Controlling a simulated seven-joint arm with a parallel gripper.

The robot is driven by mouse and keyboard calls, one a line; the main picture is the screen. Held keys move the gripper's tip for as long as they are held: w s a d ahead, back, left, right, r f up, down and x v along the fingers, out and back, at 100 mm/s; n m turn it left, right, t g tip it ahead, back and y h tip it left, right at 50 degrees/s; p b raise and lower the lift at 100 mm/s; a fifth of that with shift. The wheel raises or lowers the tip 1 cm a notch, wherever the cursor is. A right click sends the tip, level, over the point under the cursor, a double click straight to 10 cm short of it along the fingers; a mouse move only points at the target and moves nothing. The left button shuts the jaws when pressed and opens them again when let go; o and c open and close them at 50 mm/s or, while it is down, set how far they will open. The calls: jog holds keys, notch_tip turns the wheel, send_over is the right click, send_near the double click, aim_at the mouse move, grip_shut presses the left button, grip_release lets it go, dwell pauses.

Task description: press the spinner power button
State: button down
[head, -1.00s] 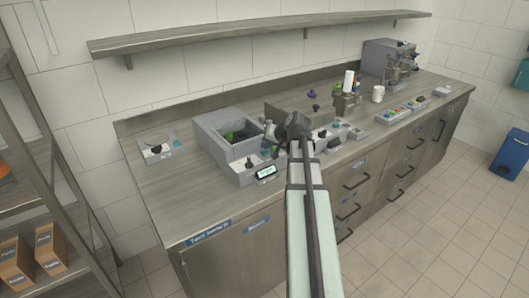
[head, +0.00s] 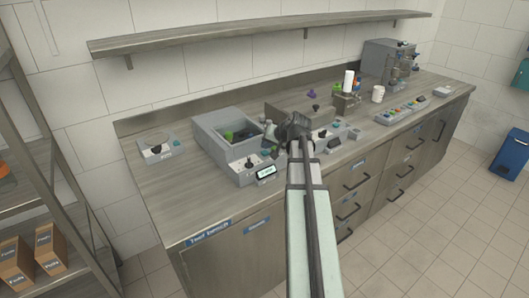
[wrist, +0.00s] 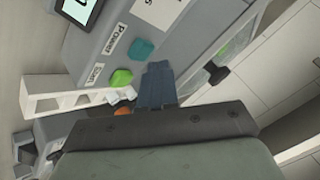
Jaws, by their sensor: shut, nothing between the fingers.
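In the wrist view, a grey control panel (wrist: 185,35) carries a teal button (wrist: 140,48) beside a label reading Power. A green button (wrist: 122,78) sits below it beside a second label, apparently Start. My gripper (wrist: 160,72) is shut and empty. Its tips are at the panel, just right of the green button and below the teal one; I cannot tell whether they touch the panel. In the head view, my gripper (head: 297,128) is over the counter, right of the grey boxy machine (head: 213,128), and its fingertips are hidden by my arm.
A small lit display (head: 266,172) is on the boxy machine's front. A small device (head: 333,143) stands right of my gripper. A white cup (head: 378,93) and a button strip (head: 404,110) are farther right. The counter (head: 180,195) is bare at front left.

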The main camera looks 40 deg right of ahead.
aim_at(267, 152)
jog(key=shift+f, duration=0.1)
dwell(0.3)
jog(key=shift+f, duration=0.35)
jog(key=shift+f, duration=0.2)
dwell(0.6)
jog(key=shift+r, duration=0.65)
notch_tip(267, 152, up, 6)
dwell(0.9)
jog(key=c, duration=1.8)
grip_release()
